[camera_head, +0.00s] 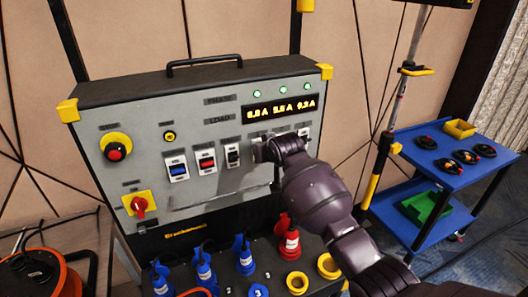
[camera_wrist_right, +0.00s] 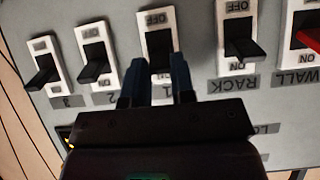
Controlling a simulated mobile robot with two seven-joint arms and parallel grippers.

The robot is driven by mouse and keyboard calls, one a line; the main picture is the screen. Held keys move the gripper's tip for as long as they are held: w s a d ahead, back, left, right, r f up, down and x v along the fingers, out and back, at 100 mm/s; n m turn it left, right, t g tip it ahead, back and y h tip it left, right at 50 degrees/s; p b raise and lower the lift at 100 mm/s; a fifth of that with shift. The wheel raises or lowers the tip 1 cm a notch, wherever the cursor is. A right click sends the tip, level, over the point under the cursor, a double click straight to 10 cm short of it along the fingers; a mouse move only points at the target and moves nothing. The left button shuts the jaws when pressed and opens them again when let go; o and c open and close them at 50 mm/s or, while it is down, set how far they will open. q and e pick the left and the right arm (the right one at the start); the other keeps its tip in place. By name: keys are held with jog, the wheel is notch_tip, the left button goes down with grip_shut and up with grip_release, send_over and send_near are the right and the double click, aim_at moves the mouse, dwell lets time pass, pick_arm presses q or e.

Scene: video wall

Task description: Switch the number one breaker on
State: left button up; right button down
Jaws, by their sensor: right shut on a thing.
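The number one breaker (camera_wrist_right: 157,22) is a white plate with a black lever (camera_wrist_right: 160,62) on the grey panel front. The label 1 lies near it in the right wrist view. My right gripper (camera_wrist_right: 160,85) has its two dark fingers on either side of this lever and is shut on it. In the head view my right gripper (camera_head: 268,150) is at the panel and hides most of this breaker. The lever tip is between the fingers, so I cannot tell its position for certain. My left gripper is not in view.
Breakers 2 (camera_wrist_right: 95,50) and 3 (camera_wrist_right: 45,65) sit on one side, the rack breaker (camera_wrist_right: 238,35) and red wall breaker (camera_wrist_right: 305,35) on the other. A red rotary knob (camera_head: 138,204) is at lower left. Plugs (camera_head: 203,262) stand below. A blue cart (camera_head: 440,160) is at right.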

jog(key=c, duration=1)
grip_release()
jog(key=shift+o, duration=0.2)
jog(key=v, duration=1)
jog(key=shift+s+r+b, duration=0.2)
jog(key=shift+s+b, duration=0.1)
jog(key=shift+b, duration=0.15)
jog(key=shift+d, duration=0.1)
